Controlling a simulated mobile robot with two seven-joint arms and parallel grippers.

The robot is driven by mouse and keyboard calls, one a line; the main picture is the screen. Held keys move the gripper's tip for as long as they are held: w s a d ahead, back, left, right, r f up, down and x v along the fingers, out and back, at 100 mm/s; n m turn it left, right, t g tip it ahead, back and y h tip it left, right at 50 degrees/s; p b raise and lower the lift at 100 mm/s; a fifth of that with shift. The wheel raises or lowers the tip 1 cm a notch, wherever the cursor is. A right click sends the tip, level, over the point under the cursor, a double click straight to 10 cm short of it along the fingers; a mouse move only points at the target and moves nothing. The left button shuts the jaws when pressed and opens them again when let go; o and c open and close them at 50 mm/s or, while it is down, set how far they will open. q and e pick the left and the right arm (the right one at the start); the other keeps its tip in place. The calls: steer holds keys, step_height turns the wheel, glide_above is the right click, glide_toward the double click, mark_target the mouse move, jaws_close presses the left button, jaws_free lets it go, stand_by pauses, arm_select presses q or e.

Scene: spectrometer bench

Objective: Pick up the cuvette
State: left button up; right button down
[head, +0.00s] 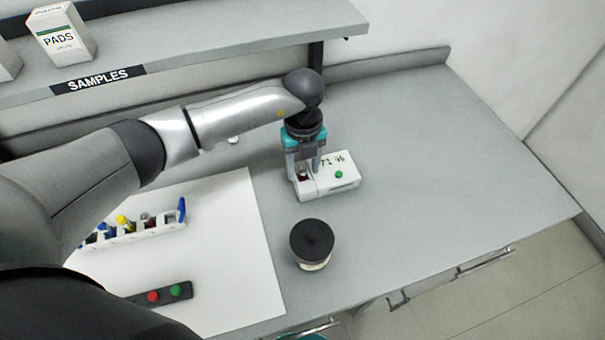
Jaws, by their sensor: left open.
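My left gripper (304,170) points down over the left part of the white spectrometer (340,184). Its jaws are open, with one finger on each side of a small cuvette (303,176) with dark red contents. The cuvette sits at the spectrometer's left end and is partly hidden by the fingers. I cannot tell whether the fingers touch it. The spectrometer shows a reading that looks like 71 % and a green button. My right gripper's jaws are not in view.
A white rack (150,233) with several coloured items stands on a white mat (235,270). A dark box (163,295) with red and green buttons lies on the mat. A black-lidded jar (312,242) stands before the spectrometer. The bench (440,170) is clear to the right. A shelf (220,38) overhangs the back.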

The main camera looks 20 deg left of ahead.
arm_select(q)
steer(key=shift+f, duration=0.25)
jaws_close()
steer(key=shift+r, duration=0.15)
stand_by(0.4)
